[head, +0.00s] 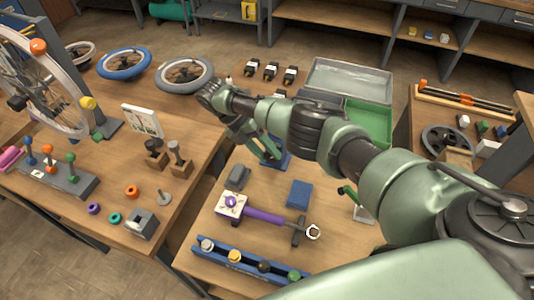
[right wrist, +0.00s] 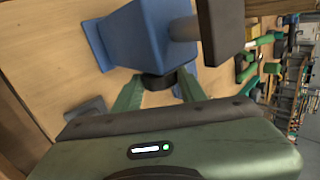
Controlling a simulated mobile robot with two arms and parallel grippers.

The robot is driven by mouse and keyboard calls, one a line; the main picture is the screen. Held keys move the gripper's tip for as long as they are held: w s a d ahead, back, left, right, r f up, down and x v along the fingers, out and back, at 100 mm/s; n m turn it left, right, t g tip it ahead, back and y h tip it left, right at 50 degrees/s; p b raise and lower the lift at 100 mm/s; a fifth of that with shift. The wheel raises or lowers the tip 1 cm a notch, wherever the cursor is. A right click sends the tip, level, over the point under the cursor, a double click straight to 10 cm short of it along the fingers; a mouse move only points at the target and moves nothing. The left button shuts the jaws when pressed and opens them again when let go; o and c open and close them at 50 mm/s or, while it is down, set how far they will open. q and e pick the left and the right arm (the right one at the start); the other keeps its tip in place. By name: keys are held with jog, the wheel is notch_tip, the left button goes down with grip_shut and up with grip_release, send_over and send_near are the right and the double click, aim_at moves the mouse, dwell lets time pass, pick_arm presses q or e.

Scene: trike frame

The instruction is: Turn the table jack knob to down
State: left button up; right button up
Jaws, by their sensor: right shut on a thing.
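The table jack shows in the head view as a blue body (head: 284,161) at the back left of the near table, partly covered by my right arm. In the right wrist view its blue block (right wrist: 135,35) fills the top middle. A dark round knob (right wrist: 158,80) sticks out of the block toward my right gripper (right wrist: 159,88). The two green fingers stand on either side of the knob, shut on it. In the head view the right gripper (head: 262,151) is beside the jack. The knob's marking cannot be read. My left gripper is not in view.
A grey post (right wrist: 184,28) and dark block (right wrist: 222,30) are close beside the blue block. A green tray (head: 368,122) lies behind my arm. A purple-handled tool (head: 264,215), a blue box (head: 299,194) and a blue rack (head: 222,258) occupy the table front.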

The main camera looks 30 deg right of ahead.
jog(key=shift+r, duration=0.1)
jog(key=o, duration=1.3)
jog(key=shift+o, duration=0.2)
jog(key=b+v, duration=0.1)
jog(key=v, duration=0.6)
jog(key=shift+w+r, duration=0.2)
jog(key=shift+r, duration=0.05)
jog(key=shift+a, duration=0.1)
